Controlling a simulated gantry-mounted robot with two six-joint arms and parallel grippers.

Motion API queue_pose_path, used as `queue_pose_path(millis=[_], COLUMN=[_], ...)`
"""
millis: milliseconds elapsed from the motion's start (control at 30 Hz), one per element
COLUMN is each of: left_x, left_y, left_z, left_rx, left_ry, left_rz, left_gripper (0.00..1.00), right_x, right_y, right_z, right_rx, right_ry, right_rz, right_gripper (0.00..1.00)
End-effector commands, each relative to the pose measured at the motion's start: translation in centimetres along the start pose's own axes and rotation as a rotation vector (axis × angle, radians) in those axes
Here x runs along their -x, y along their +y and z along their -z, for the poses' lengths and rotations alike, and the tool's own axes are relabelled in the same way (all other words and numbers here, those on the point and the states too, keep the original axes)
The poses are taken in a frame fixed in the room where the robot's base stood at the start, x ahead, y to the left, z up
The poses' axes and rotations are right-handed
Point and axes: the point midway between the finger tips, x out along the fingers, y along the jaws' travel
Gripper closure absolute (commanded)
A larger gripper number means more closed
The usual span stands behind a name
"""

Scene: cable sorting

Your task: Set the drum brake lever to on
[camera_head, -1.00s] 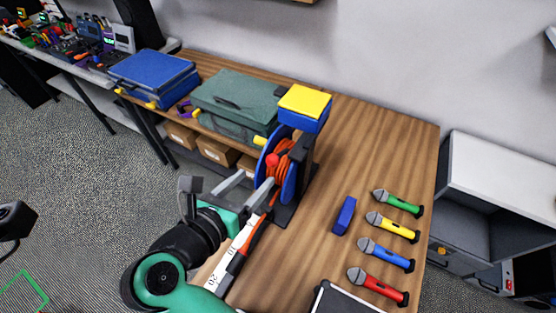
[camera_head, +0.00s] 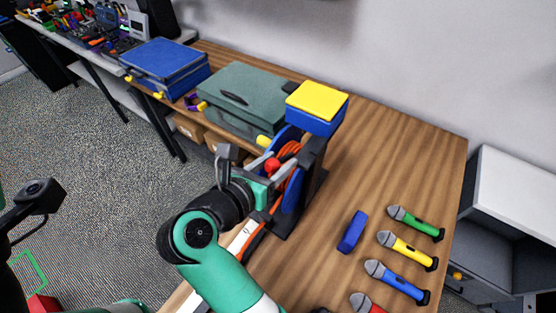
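The cable drum has blue flanges (camera_head: 291,196) and orange cable (camera_head: 286,152) wound between them. It stands on a dark stand on the wooden table. A red ball knob (camera_head: 271,165), which looks like the end of the brake lever, shows at the drum's near side. My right gripper (camera_head: 280,161) is open, with its two grey fingers reaching toward the drum on either side of the red knob. I cannot tell whether a finger touches it. The lever's shaft is mostly hidden. Of my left arm, only dark and green parts show at the left; its fingers are out of view.
A green case (camera_head: 243,99) and a blue case (camera_head: 166,67) lie behind. A blue block (camera_head: 351,232) and several microphones (camera_head: 407,247) lie to the right.

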Motion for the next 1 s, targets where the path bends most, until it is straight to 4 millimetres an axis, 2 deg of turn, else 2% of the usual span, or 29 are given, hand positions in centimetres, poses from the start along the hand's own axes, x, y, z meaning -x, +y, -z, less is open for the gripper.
queue_pose_path(millis=[33, 267, 1000], left_x=[0.00, 0.00, 0.01], left_y=[0.00, 0.00, 0.01], left_z=[0.00, 0.00, -0.01], left_rx=[0.000, 0.000, 0.000], left_ry=[0.000, 0.000, 0.000], left_rz=[0.000, 0.000, 0.000], left_gripper=[0.53, 0.53, 0.53], right_x=[-0.01, 0.00, -0.02], right_y=[-0.01, -0.01, -0.01], right_z=[0.01, 0.02, 0.06], right_rx=[0.000, 0.000, 0.001], right_ry=[0.000, 0.000, 0.001], right_rz=[0.000, 0.000, 0.001], right_gripper=[0.60, 1.00, 1.00])
